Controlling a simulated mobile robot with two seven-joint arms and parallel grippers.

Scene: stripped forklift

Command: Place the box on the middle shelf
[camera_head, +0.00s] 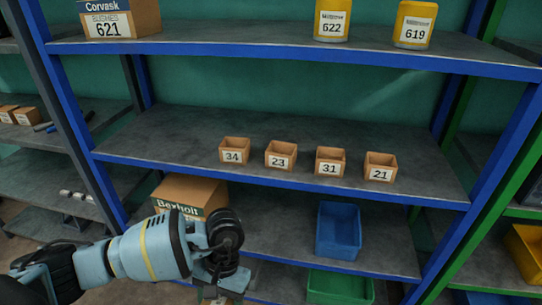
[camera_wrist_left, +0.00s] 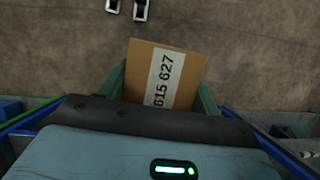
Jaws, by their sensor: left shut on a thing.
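In the left wrist view, a brown cardboard box (camera_wrist_left: 187,68) with a white label reading "615 627" sits between the green fingers of my left gripper (camera_wrist_left: 160,92), which is shut on it. In the head view, my left arm reaches in from the left, low in front of the rack. The gripper and held box are mostly hidden there by the wrist and the bottom edge. The middle shelf (camera_head: 180,130) is grey with a blue front edge, above my left wrist. My right gripper is not in view.
Several small numbered bins, including bin 34 (camera_head: 235,152) and bin 21 (camera_head: 380,168), line the middle shelf's front. Its left part and back are clear. A Bexholt box (camera_head: 185,188) and blue bin (camera_head: 339,230) stand below. Box 621 (camera_head: 120,18) and yellow canisters (camera_head: 333,18) stand above.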

